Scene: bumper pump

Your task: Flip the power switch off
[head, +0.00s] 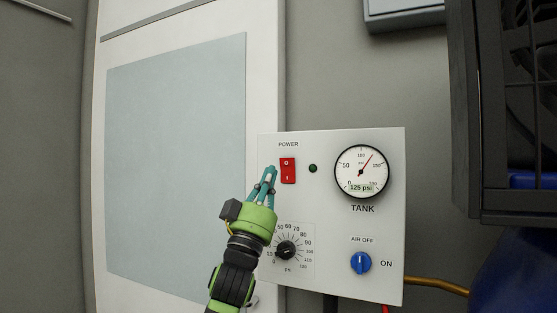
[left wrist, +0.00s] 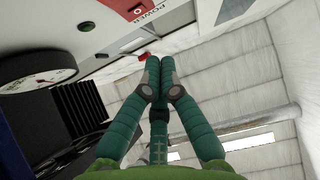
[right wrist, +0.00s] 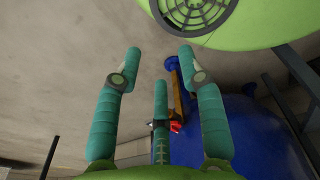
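The red power switch (head: 288,170) sits under the POWER label on the white control panel (head: 385,225). A dark green round lamp (head: 313,168) is just right of it. My left gripper (head: 270,172) is shut and empty, its fingertips just left of the switch in the head view; I cannot tell whether they touch the panel. In the left wrist view the fingertips (left wrist: 153,62) are together, with the red switch (left wrist: 138,9) at the top edge. My right gripper (right wrist: 160,58) is open and empty, seen only in the right wrist view.
The panel also carries a tank gauge (head: 362,172) reading 125 psi, a black dial (head: 286,250) and a blue air knob (head: 361,263). A dark caged unit (head: 505,120) stands at the right. In the right wrist view a blue tank (right wrist: 235,130) lies beyond the fingers.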

